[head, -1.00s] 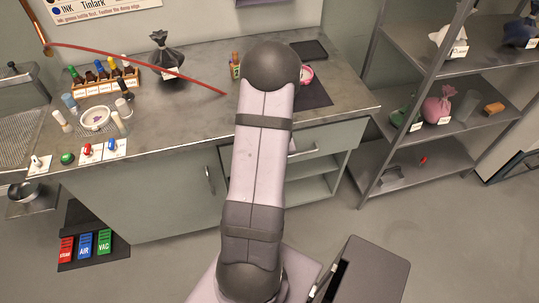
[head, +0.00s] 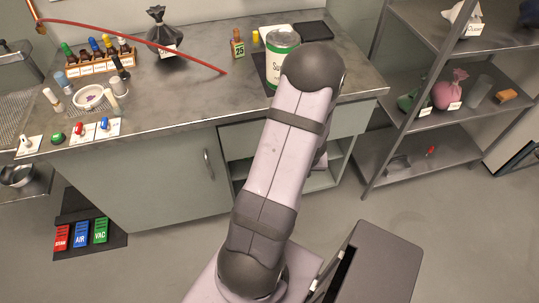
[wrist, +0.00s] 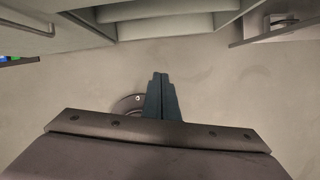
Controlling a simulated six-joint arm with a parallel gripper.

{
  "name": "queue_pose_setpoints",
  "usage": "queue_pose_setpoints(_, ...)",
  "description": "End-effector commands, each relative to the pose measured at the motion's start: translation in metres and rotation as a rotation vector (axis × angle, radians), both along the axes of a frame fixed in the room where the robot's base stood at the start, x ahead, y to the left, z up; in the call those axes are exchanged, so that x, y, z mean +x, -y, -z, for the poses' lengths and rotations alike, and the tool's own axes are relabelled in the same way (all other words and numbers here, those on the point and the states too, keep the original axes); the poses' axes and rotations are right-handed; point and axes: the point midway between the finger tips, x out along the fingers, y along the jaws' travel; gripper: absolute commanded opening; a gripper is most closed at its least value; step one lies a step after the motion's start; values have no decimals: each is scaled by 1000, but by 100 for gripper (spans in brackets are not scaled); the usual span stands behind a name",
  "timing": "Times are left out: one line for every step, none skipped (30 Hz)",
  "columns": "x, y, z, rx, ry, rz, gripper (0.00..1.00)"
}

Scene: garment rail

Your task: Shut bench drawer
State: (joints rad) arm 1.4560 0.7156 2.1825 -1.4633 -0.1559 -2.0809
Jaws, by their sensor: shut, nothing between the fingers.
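The bench drawer front (head: 353,118) is a grey-green panel under the right part of the worktop, above open shelves. My arm covers its middle and handle in the head view, so I cannot tell whether it sticks out. My gripper (wrist: 160,76) is shut and empty in the wrist view, its dark fingers over bare floor and apart from the bench. Behind my arm, the gripper is hidden in the head view. The bench's open shelf bay (wrist: 165,26) crosses the top of the wrist view.
The cupboard door (head: 165,180) with its upright handle is left of the drawer. A metal rack (head: 425,150) with bags stands to the right. A white-and-green can (head: 281,62) and a small bottle (head: 238,45) stand on the worktop (head: 190,95). Floor (head: 440,210) in front is clear.

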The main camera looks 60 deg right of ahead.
Motion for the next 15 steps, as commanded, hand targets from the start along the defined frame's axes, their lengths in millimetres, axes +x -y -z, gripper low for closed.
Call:
queue_pose_setpoints(-20,-10,43,36,-4,49,0)
queue_pose_setpoints(-29,-16,58,57,-4,74,0)
queue_pose_setpoints(-42,-26,78,85,-5,108,0)
queue_pose_setpoints(-50,-34,92,107,-4,133,0)
queue_pose_setpoints(-58,-43,106,131,-4,159,0)
queue_pose_setpoints(-68,-57,125,164,-2,194,0)
queue_pose_setpoints(-75,-67,137,187,0,221,0)
queue_pose_setpoints(-79,-77,149,212,7,246,0)
queue_pose_setpoints(-83,-91,165,244,23,280,0)
queue_pose_setpoints(-84,-102,175,268,40,304,0)
queue_pose_setpoints(-83,-112,185,291,63,331,0)
queue_pose_setpoints(-80,-125,198,322,101,366,0)
queue_pose_setpoints(-75,-135,207,347,138,407,0)
queue_pose_setpoints(-68,-145,214,375,183,462,0)
queue_pose_setpoints(-57,-156,223,418,255,559,0)
